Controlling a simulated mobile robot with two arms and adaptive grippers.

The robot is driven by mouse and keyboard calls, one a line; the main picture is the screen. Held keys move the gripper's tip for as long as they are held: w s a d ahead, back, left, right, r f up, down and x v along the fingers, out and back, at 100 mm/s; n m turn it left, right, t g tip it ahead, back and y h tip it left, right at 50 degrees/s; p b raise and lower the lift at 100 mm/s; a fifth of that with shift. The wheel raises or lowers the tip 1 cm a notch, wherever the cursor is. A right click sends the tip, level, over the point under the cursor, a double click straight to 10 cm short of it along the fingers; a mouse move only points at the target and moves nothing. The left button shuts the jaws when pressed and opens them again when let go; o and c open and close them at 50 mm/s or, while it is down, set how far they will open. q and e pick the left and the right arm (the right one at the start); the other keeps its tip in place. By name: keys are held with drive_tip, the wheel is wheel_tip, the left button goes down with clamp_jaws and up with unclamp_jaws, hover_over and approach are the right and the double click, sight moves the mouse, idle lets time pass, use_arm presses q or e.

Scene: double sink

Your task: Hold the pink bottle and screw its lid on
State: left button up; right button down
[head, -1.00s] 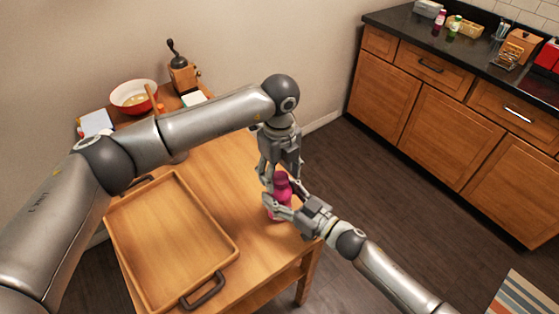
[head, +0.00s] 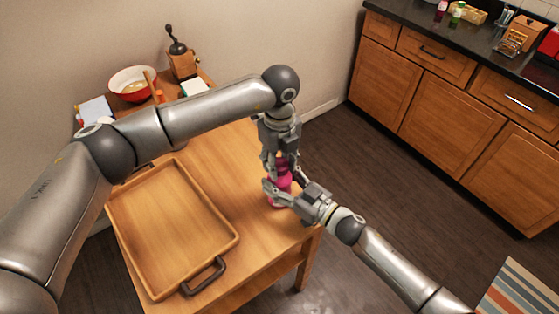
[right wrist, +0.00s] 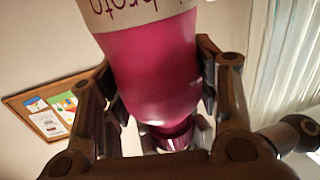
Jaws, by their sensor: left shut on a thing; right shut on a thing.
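The pink bottle (head: 280,190) stands upright near the right corner of the wooden table; it fills the middle of the right wrist view (right wrist: 150,70), upside down there. My right gripper (head: 284,190) is shut around the bottle's body, one finger on each side. The dark purple lid (right wrist: 172,134) is at the bottle's neck end. My left gripper (head: 281,164) points down from above, shut on the lid; its fingers hide most of the lid in the head view. I cannot tell whether the lid is fully seated.
A wooden tray (head: 232,240) with dark handles lies left of the bottle. A counter with wooden cabinets (head: 440,110) is at the right, across open floor.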

use_arm(q)
drive_tip(key=m, duration=1.4)
drive_tip(key=shift+m, duration=0.4)
drive_tip(key=m, duration=0.7)
drive_tip(key=shift+m, duration=0.3)
drive_tip(key=m, duration=0.4)
drive_tip(key=shift+m, duration=0.3)
drive_tip(key=m, duration=0.3)
drive_tip(key=o, duration=1.2)
